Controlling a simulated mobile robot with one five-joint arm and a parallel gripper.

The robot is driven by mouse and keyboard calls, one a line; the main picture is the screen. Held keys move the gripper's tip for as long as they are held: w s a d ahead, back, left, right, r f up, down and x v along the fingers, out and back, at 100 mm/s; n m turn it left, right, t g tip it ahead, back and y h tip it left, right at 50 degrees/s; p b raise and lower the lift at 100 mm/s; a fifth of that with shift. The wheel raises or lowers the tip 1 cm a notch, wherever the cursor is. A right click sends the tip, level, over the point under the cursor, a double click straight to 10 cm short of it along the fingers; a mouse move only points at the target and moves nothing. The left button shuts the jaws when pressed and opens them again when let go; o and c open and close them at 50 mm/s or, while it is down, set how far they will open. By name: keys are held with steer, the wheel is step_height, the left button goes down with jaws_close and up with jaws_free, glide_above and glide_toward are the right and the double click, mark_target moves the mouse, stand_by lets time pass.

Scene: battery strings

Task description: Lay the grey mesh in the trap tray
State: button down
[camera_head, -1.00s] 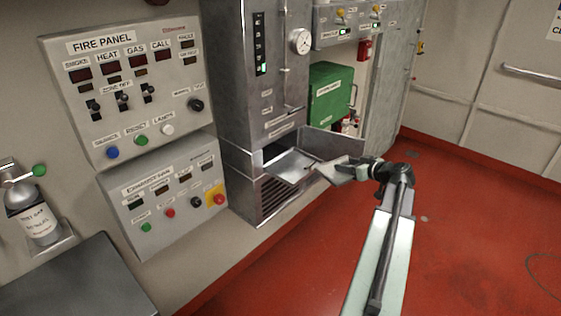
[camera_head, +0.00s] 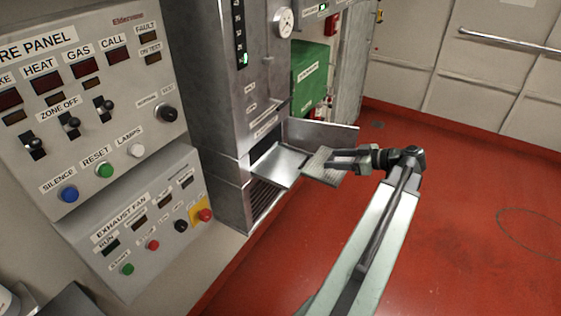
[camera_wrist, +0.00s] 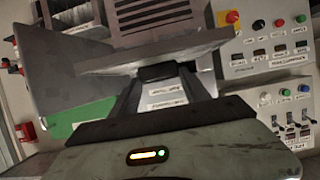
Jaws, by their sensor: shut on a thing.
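The grey mesh (camera_head: 322,170) is a small flat panel with a fine grid, held out at the right of the trap tray. My gripper (camera_head: 341,160) is shut on its right side. The trap tray (camera_head: 272,167) is a shallow metal tray sticking out of the steel cabinet. The mesh's left edge meets or overlaps the tray's outer edge in the head view; I cannot tell whether they touch. In the wrist view, my gripper (camera_wrist: 156,73) grips a grey plate (camera_wrist: 150,52), seen nearly edge-on, which appears to be the mesh.
An open metal flap (camera_head: 330,135) stands behind the tray and mesh. The steel cabinet (camera_head: 222,100) has a vent grille below the tray. The fire panel (camera_head: 90,100) and exhaust fan panel (camera_head: 140,225) are at left. The red floor (camera_head: 450,220) at right is clear.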

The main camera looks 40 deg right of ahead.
steer(key=w+a, duration=0.1)
steer(key=w, duration=0.5)
steer(key=w+a+f+b, duration=0.1)
steer(key=w+a, duration=0.1)
steer(key=w, duration=0.3)
steer(key=w+a+f+b, duration=0.1)
steer(key=w, duration=0.5)
steer(key=shift+w+a+f, duration=0.1)
steer(key=shift+w+a, duration=0.1)
steer(key=shift+w, duration=0.15)
step_height(320, 180, down, 5)
steer(key=b, duration=0.5)
steer(key=shift+s, duration=0.1)
steer(key=shift+f, duration=0.1)
steer(key=shift+r, duration=0.2)
steer(key=shift+f, duration=0.25)
steer(key=c, duration=0.5)
jaws_free()
steer(key=shift+r, duration=0.1)
steer(key=shift+r, duration=0.15)
